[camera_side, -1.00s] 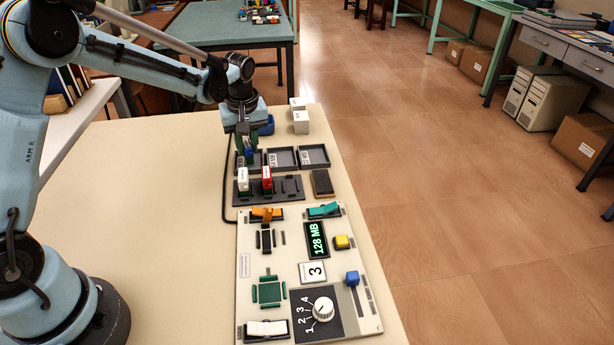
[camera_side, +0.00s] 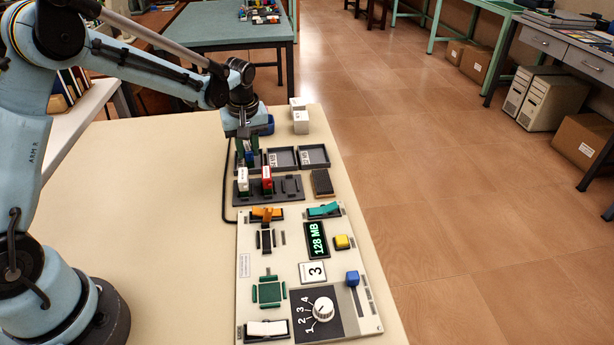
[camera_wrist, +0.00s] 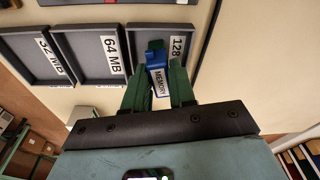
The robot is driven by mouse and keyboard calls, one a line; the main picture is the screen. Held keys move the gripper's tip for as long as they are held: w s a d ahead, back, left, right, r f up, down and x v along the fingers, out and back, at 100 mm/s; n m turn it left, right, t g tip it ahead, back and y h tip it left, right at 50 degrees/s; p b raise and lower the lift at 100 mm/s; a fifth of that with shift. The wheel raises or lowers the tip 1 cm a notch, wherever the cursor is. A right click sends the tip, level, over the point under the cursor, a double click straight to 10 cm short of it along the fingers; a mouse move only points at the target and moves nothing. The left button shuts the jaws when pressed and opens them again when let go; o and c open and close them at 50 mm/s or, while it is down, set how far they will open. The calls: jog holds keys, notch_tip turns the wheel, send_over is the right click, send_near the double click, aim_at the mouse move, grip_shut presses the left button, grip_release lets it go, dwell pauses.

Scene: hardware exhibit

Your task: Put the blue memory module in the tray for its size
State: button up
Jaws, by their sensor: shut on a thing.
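My gripper (camera_wrist: 160,82) has green fingers shut on the blue memory module (camera_wrist: 158,75), which has a white "MEMORY" label. In the wrist view the module is over the tray labelled 128 (camera_wrist: 142,34), whose label is partly covered by a finger. I cannot tell whether the module touches the tray floor. Beside it are the 64 MB tray (camera_wrist: 88,42) and the 32 MB tray (camera_wrist: 27,43), both empty. In the side view my gripper (camera_side: 246,150) is over the leftmost tray, with the blue module (camera_side: 249,158) low between its fingers.
A dark rack holds a white module (camera_side: 243,178) and a red module (camera_side: 267,178) just in front of the trays. A dark block (camera_side: 322,182) and white boxes (camera_side: 300,121) stand nearby. The bench's left side is clear.

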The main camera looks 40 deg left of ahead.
jog(key=o, duration=1.4)
jog(key=shift+c, duration=0.2)
jog(key=shift+r, duration=0.1)
jog(key=shift+r, duration=3.65)
